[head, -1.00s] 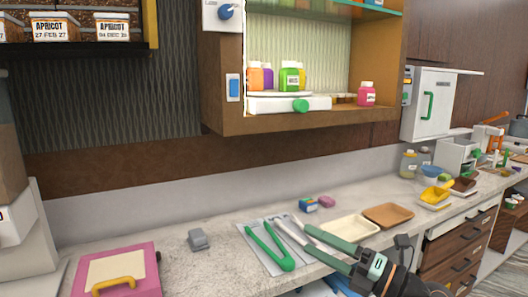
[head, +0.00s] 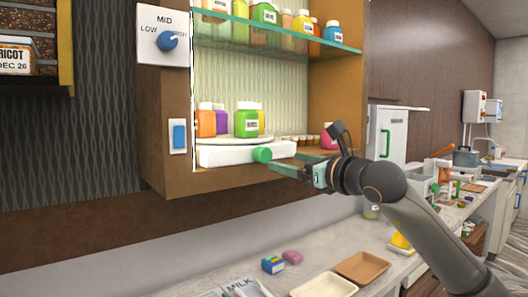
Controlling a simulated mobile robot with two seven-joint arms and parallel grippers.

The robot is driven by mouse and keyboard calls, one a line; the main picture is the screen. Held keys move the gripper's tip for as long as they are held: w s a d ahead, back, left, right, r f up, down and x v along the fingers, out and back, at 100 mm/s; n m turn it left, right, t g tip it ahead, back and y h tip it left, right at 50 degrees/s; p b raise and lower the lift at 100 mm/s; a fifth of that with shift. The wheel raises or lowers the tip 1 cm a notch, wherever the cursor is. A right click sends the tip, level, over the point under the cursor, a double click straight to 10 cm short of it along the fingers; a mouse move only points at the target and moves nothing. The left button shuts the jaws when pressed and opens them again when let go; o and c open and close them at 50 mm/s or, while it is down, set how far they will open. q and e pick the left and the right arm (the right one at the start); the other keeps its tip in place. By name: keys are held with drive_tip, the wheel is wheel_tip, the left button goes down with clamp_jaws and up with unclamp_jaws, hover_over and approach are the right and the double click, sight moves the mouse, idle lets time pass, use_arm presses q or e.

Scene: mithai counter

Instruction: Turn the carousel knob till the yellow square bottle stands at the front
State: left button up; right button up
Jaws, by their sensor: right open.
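The carousel (head: 225,155) stands on the cabinet's lower shelf, with a white base and a round green knob (head: 262,155) at its front right. A green bottle (head: 246,122) stands at the carousel's front. A sliver of a yellow bottle (head: 261,120) shows behind it on the right; its shape is mostly hidden. An orange bottle (head: 206,123) and a purple bottle (head: 222,122) stand to the left. My right gripper (head: 284,165) is open, its green fingers pointing left just right of the knob; I cannot tell whether they touch it. My left gripper is out of view.
A dial box (head: 163,38) and a blue switch (head: 179,136) are on the cabinet's left side. A glass shelf (head: 270,34) with several bottles is above. A pink bottle (head: 328,138) stands behind my gripper. The counter below holds trays (head: 362,266) and small boxes.

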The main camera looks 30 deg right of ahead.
sight(267, 157)
drive_tip(key=w+p, duration=0.1)
drive_tip(key=w, duration=0.3)
drive_tip(key=w+p, duration=0.2)
drive_tip(key=w, duration=0.2)
drive_tip(key=shift+a+r, duration=0.1)
drive_tip(key=shift+a, duration=0.1)
drive_tip(key=shift+w, duration=0.5)
drive_tip(key=shift+f, duration=0.2)
clamp_jaws()
